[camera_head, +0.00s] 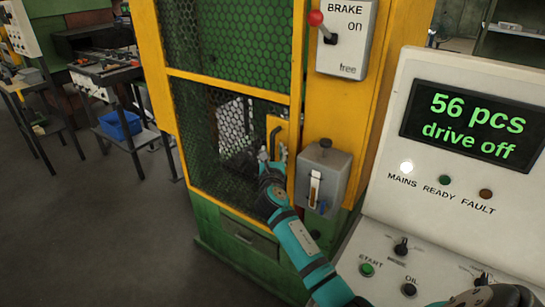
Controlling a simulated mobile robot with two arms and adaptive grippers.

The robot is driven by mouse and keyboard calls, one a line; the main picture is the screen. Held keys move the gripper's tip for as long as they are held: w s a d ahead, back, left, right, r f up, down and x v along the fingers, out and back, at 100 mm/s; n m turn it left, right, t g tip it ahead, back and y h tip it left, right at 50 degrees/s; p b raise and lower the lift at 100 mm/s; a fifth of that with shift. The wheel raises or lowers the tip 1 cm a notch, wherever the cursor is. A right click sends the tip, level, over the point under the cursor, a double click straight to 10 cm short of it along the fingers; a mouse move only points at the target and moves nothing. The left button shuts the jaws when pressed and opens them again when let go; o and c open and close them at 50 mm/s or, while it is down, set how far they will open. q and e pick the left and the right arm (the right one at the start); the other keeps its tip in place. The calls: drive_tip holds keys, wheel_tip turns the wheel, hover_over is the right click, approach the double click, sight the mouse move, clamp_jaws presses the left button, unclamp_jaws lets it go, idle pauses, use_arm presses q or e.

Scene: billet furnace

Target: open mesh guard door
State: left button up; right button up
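The mesh guard door (232,45) is a yellow frame with dark hexagonal mesh in an upper and a lower panel. It looks shut against the green machine. A dark upright bar handle (274,136) sits on a yellow plate at the door's right edge, beside the lower panel. My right gripper (273,152) is at the lower end of this handle, its two fingers apart on either side of it. I cannot tell whether they touch the handle. My teal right arm comes up from the bottom right. My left gripper is not in view.
A control console (440,190) reading "56 pcs drive off" stands at right. A blue bin (120,125) is on a bench at left. Floor (90,235) at lower left is clear.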

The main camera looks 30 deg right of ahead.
drive_tip(key=shift+x, duration=0.8)
clamp_jaws()
